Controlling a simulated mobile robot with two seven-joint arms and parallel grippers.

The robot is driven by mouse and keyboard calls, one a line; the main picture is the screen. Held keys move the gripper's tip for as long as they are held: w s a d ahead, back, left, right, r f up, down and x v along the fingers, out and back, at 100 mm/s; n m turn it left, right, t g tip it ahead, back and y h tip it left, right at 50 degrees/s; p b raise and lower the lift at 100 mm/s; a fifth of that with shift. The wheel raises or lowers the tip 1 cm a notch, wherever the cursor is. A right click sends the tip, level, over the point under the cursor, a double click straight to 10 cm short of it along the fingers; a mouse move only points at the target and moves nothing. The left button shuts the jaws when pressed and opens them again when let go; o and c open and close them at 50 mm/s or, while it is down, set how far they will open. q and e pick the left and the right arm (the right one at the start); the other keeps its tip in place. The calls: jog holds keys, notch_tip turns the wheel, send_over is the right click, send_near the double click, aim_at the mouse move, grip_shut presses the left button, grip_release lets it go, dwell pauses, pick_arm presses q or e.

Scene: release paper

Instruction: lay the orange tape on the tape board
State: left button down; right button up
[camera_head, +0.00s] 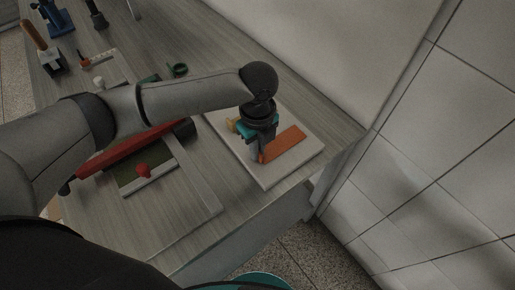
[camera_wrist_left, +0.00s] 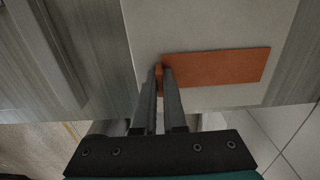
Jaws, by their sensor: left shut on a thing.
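The orange tape (camera_head: 284,143) is a flat orange strip over the pale tape board (camera_head: 268,179). In the left wrist view the tape (camera_wrist_left: 217,67) extends to the right from my fingertips, above the board (camera_wrist_left: 210,24). My left gripper (camera_head: 260,155) is shut on the tape's left end. In the left wrist view its two fingers (camera_wrist_left: 161,70) pinch that end. I cannot tell whether the tape's whole underside touches the board. My right gripper is in neither view.
A red-handled tool (camera_head: 130,149) and a framed panel with a red knob (camera_head: 143,170) lie left of the board. A wall (camera_head: 430,130) closes the right side.

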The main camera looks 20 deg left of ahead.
pick_arm(q)
jog(key=c, duration=1.4)
grip_release()
jog(key=shift+f, duration=0.1)
jog(key=shift+c, duration=0.2)
jog(key=o, duration=0.4)
jog(key=shift+o, duration=0.2)
notch_tip(320, 180, up, 12)
jog(key=p, duration=0.2)
